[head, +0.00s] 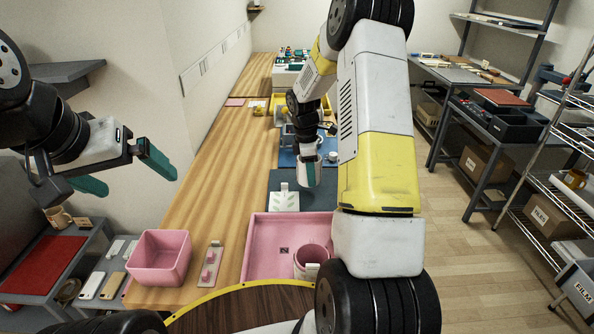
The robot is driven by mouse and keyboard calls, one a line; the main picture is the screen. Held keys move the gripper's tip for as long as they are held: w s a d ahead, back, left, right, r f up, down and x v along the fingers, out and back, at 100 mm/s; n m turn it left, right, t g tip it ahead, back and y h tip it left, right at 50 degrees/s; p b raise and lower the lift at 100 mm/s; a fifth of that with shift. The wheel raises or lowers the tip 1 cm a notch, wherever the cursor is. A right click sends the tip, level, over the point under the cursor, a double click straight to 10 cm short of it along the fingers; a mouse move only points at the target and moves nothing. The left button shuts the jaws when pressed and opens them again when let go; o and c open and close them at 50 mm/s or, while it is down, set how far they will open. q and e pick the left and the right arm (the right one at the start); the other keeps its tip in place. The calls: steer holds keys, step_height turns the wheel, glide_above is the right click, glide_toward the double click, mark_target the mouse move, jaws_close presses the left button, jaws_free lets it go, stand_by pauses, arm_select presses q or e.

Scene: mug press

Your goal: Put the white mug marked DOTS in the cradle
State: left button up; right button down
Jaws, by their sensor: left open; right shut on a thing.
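My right gripper (311,178) reaches down over the dark mat (318,196) in the middle of the counter.
A pink bin (160,256) and a small pink-and-grey item (209,266) are left.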

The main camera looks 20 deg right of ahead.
steer(key=shift+w+f, duration=0.1)
steer(key=shift+f, duration=1.65)
steer(key=c, duration=0.9)
jaws_free()
steer(key=shift+f, duration=0.15)
steer(key=shift+o, duration=0.2)
